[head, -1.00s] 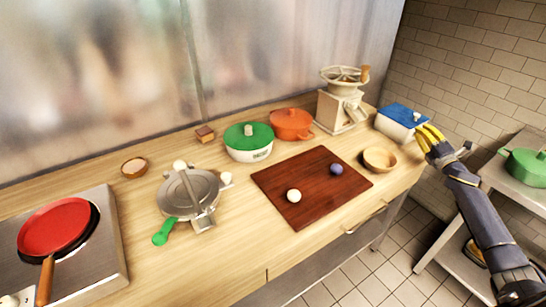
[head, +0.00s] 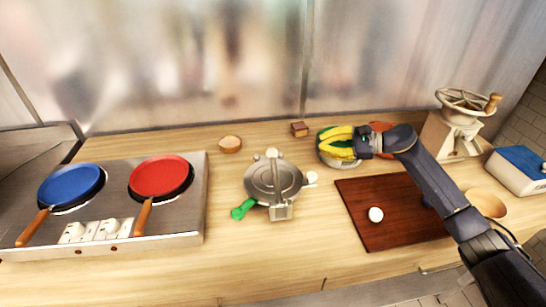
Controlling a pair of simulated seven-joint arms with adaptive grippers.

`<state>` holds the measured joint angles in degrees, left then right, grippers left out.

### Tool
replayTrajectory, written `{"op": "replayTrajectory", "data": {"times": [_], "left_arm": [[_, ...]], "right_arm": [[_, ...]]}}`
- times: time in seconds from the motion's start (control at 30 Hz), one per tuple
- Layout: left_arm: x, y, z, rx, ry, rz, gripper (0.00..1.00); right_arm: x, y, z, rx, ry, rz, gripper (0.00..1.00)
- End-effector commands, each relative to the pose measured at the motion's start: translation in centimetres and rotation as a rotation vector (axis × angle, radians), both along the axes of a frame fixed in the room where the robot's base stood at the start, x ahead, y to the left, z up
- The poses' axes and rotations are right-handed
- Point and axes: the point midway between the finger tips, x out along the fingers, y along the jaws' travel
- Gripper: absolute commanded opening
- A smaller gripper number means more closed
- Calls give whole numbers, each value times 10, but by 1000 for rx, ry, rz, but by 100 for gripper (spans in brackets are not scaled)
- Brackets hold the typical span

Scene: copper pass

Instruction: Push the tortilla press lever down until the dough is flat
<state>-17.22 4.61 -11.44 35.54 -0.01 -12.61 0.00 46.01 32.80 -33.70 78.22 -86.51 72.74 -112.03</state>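The tortilla press (head: 272,182) is a round silver-grey metal press on the wooden counter, with its ribbed top plate lying over the base. I cannot see any dough inside the press. A white dough ball (head: 376,214) sits on the dark red-brown board (head: 365,238). My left gripper is not in view.
A stove (head: 120,240) with a blue pan (head: 70,186) and a red pan (head: 160,177) stands left. A small bowl (head: 230,143) and a brown block (head: 299,129) lie behind the press. A grinder (head: 455,135) stands right. The counter in front of the press is clear.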

Motion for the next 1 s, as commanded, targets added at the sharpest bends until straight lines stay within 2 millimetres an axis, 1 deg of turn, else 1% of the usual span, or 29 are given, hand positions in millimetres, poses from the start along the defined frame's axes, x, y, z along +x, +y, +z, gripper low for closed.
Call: {"op": "replayTrajectory", "data": {"times": [0.03, 0.13, 0.23, 0.37, 0.8, 1.0], "left_arm": [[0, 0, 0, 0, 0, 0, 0], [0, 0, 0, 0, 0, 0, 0], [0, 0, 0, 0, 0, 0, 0], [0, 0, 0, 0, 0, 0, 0], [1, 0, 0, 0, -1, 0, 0], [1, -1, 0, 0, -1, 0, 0]], "right_arm": [[-4, 14, 0, -49, -42, 50, 0], [-11, 31, -6, -119, -101, 123, 0], [-15, 40, -9, -157, -132, 162, 0], [-16, 50, -13, -171, -146, 177, 0], [-9, 108, -35, -167, -145, 174, 0], [-7, 126, -42, -167, -143, 172, 0]]}}
